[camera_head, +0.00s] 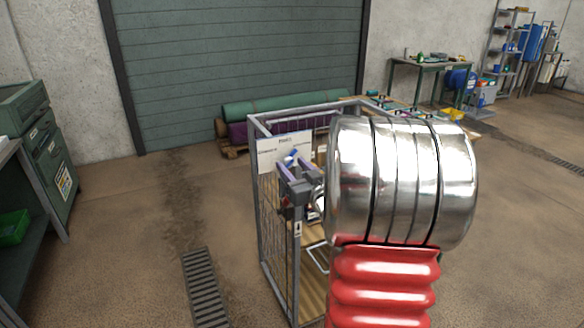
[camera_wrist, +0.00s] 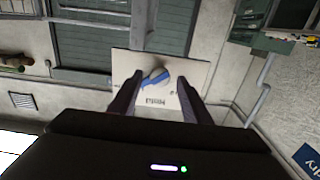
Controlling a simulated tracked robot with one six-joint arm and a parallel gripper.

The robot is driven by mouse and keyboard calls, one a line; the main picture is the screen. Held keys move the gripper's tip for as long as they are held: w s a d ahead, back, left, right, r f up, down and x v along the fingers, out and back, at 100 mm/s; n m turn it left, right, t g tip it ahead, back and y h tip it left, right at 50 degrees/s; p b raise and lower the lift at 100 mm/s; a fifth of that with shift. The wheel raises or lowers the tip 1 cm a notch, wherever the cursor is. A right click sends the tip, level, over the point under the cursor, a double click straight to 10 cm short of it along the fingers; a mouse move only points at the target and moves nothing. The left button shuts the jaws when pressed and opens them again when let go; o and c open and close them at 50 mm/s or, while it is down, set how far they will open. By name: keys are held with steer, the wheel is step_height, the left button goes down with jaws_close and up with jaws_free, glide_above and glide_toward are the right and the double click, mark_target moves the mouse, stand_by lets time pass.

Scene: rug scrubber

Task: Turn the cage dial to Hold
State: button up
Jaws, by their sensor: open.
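The cage (camera_head: 258,215) is a grey wire-mesh frame standing on the floor in the middle of the head view. A blue dial (camera_head: 292,154) sits on the plate, partly hidden behind my gripper (camera_head: 294,170). In the wrist view the plate (camera_wrist: 196,73) appears upside down, and the dial (camera_wrist: 157,77) shows as a blue bar on a pale round base, slanted. My gripper (camera_wrist: 160,76) is open, its fingers either side of the dial. I cannot tell whether they touch it.
Rolled rugs (camera_head: 270,109) lie on a pallet behind the cage, before a green shutter door (camera_head: 240,55). A workbench (camera_head: 430,65) stands at the back right. Green cabinets (camera_head: 45,150) stand at the left. Floor between the cabinets and cage is clear, with a drain grate (camera_head: 205,288).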

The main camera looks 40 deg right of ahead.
steer(key=shift+w, duration=0.25)
steer(key=shift+c, duration=0.5)
steer(key=c, duration=0.9)
